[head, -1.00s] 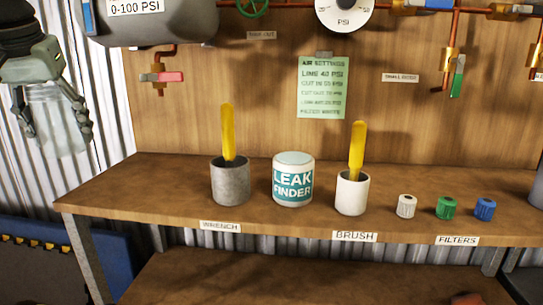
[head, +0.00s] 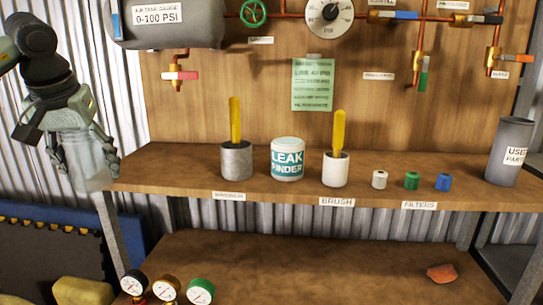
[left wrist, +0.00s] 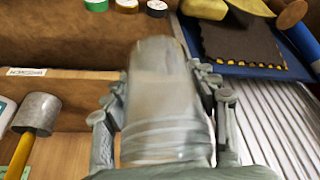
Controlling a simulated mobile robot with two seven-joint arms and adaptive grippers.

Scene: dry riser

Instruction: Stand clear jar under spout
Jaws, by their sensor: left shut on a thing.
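The clear jar (head: 88,172) hangs in my left gripper (head: 84,152), at the left of the head view near the bench's left end. The left gripper is shut on it, with a finger on each side. In the left wrist view the jar (left wrist: 165,95) fills the middle between the fingers, its ridged neck close to the palm; it looks empty. A small spout with a red-handled valve (head: 178,77) hangs from the grey tank (head: 165,30) on the backboard, right of and higher than the jar. The right gripper is not in view.
The bench (head: 290,192) holds a grey cup (head: 236,162), a leak finder tub (head: 287,160), a white cup (head: 335,170), small filters and a used-parts bin (head: 509,150). Its left end, below the spout, is clear. Gauges (head: 165,288) stand on the lower shelf.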

